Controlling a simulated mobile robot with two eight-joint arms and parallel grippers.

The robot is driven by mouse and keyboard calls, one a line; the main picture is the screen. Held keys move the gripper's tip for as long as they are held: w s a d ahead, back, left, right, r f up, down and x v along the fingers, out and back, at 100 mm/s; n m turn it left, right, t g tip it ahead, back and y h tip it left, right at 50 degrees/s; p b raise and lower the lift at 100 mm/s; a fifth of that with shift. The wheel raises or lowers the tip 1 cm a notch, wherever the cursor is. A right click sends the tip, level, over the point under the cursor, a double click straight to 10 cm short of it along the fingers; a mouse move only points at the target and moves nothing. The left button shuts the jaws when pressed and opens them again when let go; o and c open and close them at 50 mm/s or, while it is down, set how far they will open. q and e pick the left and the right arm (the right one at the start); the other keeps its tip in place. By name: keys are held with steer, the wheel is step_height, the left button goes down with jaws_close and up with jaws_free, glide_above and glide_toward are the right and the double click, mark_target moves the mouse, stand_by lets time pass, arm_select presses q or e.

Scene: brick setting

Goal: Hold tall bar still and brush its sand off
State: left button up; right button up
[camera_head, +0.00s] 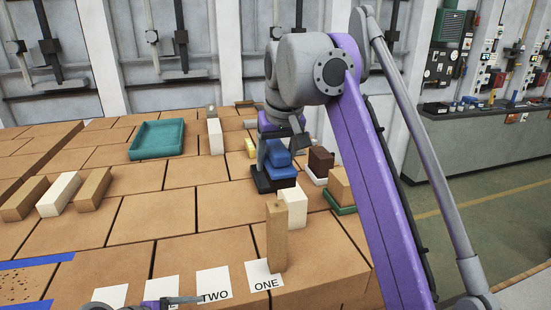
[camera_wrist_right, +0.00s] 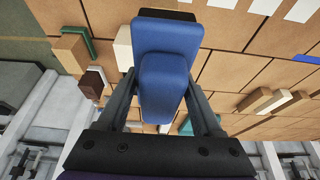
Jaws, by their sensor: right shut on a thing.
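A tall tan bar (camera_head: 276,238) stands upright beside the card marked ONE (camera_head: 264,277), at the front of the brick-topped table. No sand can be made out on it at this size. My right gripper (camera_head: 272,148) is shut on a blue block-like tool (camera_head: 280,170), which looks like the brush, above or on a black base (camera_head: 262,182). In the right wrist view the blue tool (camera_wrist_right: 166,85) sits between the two fingers, a dark edge at its far end. Part of my left gripper (camera_head: 178,301) shows at the bottom edge, away from the bar; its jaws are unclear.
A white block (camera_head: 295,207) stands just behind the bar. Brown (camera_head: 320,161) and tan (camera_head: 340,187) blocks stand to the right. A teal tray (camera_head: 157,139) lies at the back left. Several bars (camera_head: 59,195) lie at left. A speckled, blue-edged patch (camera_head: 25,284) is front left.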

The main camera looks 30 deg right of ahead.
mark_target(269, 260)
arm_select(q)
steer(key=w+d+r+n+g+h, duration=0.1)
steer(key=d+n+h, duration=0.1)
steer(key=d, duration=0.2)
steer(key=w+d+r+n+g+h, duration=0.1)
steer(key=w+d+n+h, duration=0.1)
steer(key=d, duration=0.3)
steer(key=w+d+r+n+g+h, duration=0.1)
steer(key=w+d+n, duration=0.1)
steer(key=d, duration=0.2)
steer(key=shift+w+d+r+n+h, duration=0.2)
steer(key=shift+w+r+n+h, duration=0.1)
steer(key=shift+h, duration=0.1)
steer(key=shift+x, duration=5)
steer(key=shift+a, duration=0.1)
steer(key=shift+c, duration=0.2)
steer(key=c, duration=0.8)
